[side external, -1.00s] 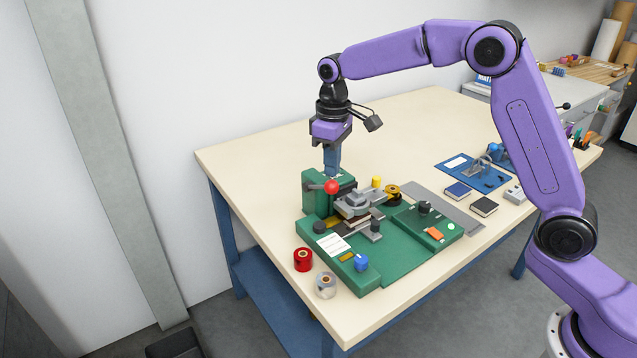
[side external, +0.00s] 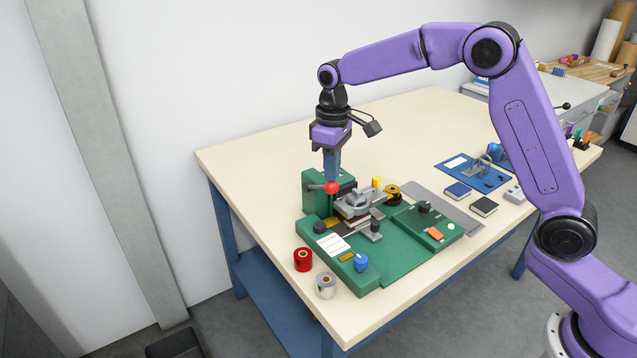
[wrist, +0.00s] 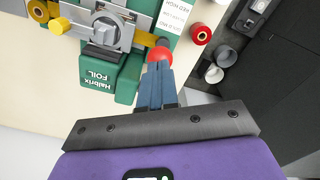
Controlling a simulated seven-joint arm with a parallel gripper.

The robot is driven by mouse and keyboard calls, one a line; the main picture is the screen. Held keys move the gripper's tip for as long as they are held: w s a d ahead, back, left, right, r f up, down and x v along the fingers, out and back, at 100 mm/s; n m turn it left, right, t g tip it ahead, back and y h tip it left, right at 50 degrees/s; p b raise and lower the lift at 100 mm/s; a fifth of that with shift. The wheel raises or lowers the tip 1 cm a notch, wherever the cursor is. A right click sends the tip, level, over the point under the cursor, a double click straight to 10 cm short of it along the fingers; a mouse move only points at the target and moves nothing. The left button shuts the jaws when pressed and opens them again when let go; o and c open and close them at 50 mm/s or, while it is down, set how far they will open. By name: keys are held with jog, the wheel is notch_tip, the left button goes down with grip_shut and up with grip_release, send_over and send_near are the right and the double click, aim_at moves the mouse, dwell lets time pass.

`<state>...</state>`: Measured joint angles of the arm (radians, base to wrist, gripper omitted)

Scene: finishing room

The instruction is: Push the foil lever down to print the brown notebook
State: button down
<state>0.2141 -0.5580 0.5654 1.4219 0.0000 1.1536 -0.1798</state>
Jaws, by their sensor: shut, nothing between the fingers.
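The foil press (side external: 316,183) is a green machine on the table with a grey head and a lever ending in a red knob (side external: 332,187). The red knob also shows in the wrist view (wrist: 160,54). My gripper (side external: 332,178) is shut and empty, pointing down, its blue fingertips at the knob. In the wrist view the fingertips (wrist: 157,68) overlap the knob's edge; I cannot tell whether they touch it. A brown edge, seemingly the brown notebook (side external: 350,214), shows under the grey head; most of it is hidden.
A red foil roll (side external: 303,260) and a pale roll (side external: 326,285) stand left of the press. A blue notebook (side external: 457,191) and a dark notebook (side external: 484,206) lie to the right, near a blue plate (side external: 458,165). The table (side external: 260,150) is clear behind the press.

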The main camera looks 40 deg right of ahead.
aim_at(333, 191)
jog(key=shift+f, duration=0.55)
jog(key=shift+s+f, duration=0.2)
jog(key=shift+f, duration=0.95)
jog(key=shift+s+f, duration=0.15)
jog(key=shift+f, duration=0.95)
jog(key=shift+f, duration=0.1)
jog(key=shift+w+f, duration=0.1)
jog(key=shift+f, duration=1.6)
jog(key=shift+w+r, duration=0.2)
jog(key=shift+r, duration=5.5)
